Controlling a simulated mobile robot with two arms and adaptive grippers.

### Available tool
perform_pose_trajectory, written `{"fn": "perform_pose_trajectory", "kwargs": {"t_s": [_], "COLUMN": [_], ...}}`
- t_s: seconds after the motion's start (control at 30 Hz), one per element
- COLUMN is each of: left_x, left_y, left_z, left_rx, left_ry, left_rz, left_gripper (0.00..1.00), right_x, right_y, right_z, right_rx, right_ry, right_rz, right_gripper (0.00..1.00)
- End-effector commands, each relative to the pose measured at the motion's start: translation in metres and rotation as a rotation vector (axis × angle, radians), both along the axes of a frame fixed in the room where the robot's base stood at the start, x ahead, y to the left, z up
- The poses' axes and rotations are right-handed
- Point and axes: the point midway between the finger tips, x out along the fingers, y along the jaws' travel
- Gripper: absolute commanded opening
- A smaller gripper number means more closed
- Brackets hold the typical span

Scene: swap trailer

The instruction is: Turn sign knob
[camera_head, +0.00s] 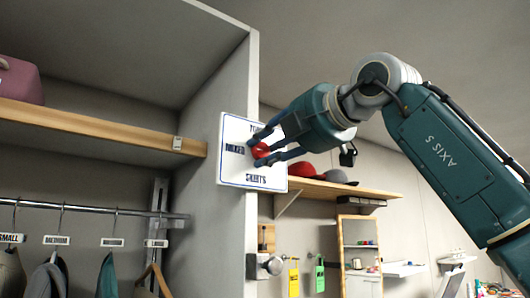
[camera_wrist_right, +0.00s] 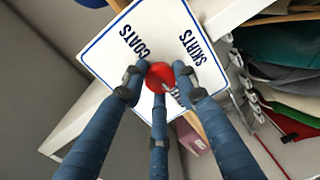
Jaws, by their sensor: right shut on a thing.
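A white sign (camera_head: 231,171) with a blue border is fixed to the end panel of the wardrobe unit. Its labels include MIXED at the left and a partly readable word at the bottom; the wrist view of the sign (camera_wrist_right: 112,38) shows COATS and SKIRTS. A red round knob (camera_head: 261,151) sits at the middle of the sign. My right gripper (camera_head: 265,146) has its three blue fingers closed around the knob, which also shows between the fingertips in the wrist view (camera_wrist_right: 158,74). The fingers hide part of the knob and other lettering. My left gripper is not in view.
A wooden shelf (camera_head: 90,122) and a rail with labelled hangers (camera_head: 90,208) are left of the panel. Behind the sign, a wall shelf (camera_head: 335,188) carries a red cap (camera_head: 302,169) and a grey cap (camera_head: 336,177). Yellow and green tags hang below.

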Motion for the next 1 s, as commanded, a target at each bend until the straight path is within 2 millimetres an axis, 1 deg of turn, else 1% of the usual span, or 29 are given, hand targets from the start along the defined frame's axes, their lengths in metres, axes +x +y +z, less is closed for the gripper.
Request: {"fn": "perform_pose_trajectory", "kwargs": {"t_s": [0.2, 0.6, 0.63, 0.7, 0.9, 1.0], "left_x": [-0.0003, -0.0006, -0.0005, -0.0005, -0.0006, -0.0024], "left_y": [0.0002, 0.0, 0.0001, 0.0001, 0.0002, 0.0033], "left_z": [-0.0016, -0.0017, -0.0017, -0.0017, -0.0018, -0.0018], "left_rx": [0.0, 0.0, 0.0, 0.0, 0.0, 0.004], "left_ry": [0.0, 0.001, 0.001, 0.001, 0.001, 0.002], "left_rz": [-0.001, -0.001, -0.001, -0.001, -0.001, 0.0], "left_gripper": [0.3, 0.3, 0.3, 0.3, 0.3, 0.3], "right_x": [0.0005, 0.0008, 0.0008, 0.0008, 0.0006, -0.0003], "right_y": [-0.0015, -0.0013, -0.0013, -0.0013, -0.0006, -0.0011], "right_z": [0.0004, -0.0002, -0.0003, -0.0004, -0.0006, -0.0005], "right_rx": [0.028, 0.03, 0.03, 0.029, 0.029, 0.029], "right_ry": [0.019, 0.023, 0.023, 0.022, 0.022, 0.022], "right_rz": [-0.003, -0.003, -0.003, -0.002, -0.001, -0.001], "right_gripper": [0.03, 0.03, 0.35, 0.48, 0.48, 0.48]}}
